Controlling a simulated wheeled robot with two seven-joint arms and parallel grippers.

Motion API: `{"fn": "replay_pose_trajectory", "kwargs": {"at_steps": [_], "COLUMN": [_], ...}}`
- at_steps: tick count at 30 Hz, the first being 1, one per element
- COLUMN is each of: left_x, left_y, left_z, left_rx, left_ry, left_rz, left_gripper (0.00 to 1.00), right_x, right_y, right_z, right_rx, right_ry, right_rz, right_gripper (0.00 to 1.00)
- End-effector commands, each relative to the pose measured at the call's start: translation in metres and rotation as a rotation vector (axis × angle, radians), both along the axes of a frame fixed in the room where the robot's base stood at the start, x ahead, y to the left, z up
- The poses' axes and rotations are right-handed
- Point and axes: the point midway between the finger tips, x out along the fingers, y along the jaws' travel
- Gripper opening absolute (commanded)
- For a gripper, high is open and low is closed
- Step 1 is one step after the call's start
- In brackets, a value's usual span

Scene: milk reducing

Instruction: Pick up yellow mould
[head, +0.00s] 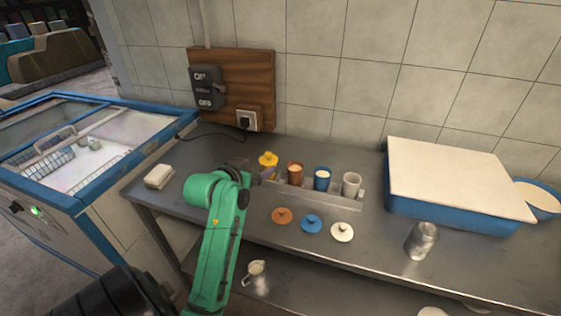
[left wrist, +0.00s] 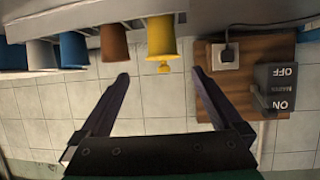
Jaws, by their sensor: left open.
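My gripper partly hides the mould's lower part. In the left wrist view, which is upside down, the yellow mould (left wrist: 162,40) appears between the lines of the two dark fingers. The left gripper (left wrist: 160,73) is open and empty, its tips apart from the mould's body. My right gripper is not in view.
A brown mould (head: 295,173), blue mould (head: 322,179) and white mould (head: 351,184) stand close to the right in a metal rack (head: 318,197). Orange, blue and white lids (head: 311,224) lie in front. A wall socket (head: 248,120) is behind. A blue tub (head: 450,215) stands right.

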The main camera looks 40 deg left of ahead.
Motion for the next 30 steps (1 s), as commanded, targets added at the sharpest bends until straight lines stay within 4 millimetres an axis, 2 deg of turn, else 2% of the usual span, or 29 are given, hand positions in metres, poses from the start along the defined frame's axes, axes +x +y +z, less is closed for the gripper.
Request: {"fn": "replay_pose_trajectory", "kwargs": {"at_steps": [2, 4, 9, 12, 15, 21, 25, 30], "left_x": [0.005, 0.017, 0.057, 0.074, 0.084, 0.108, 0.124, 0.126], "left_y": [0.002, 0.005, 0.015, 0.019, 0.021, 0.032, 0.035, 0.036], "left_z": [-0.001, -0.005, -0.023, -0.032, -0.037, -0.050, -0.060, -0.063], "left_rx": [-0.002, -0.002, -0.003, -0.002, -0.002, -0.003, -0.001, 0.001], "left_ry": [-0.002, -0.002, 0.000, 0.001, 0.001, 0.000, 0.000, 0.000], "left_rz": [0.002, 0.001, 0.002, 0.002, 0.002, 0.002, 0.001, 0.002], "left_gripper": [1.00, 1.00, 1.00, 1.00, 1.00, 1.00, 1.00, 1.00], "right_x": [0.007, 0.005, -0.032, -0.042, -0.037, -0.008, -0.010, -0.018], "right_y": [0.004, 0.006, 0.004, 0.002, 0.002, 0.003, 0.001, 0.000], "right_z": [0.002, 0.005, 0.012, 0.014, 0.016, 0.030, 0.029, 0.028], "right_rx": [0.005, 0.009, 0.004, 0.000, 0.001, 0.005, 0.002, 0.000], "right_ry": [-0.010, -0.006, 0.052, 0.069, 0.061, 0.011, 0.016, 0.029], "right_rz": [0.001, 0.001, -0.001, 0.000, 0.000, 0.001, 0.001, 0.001], "right_gripper": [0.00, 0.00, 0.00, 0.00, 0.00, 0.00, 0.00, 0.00]}}
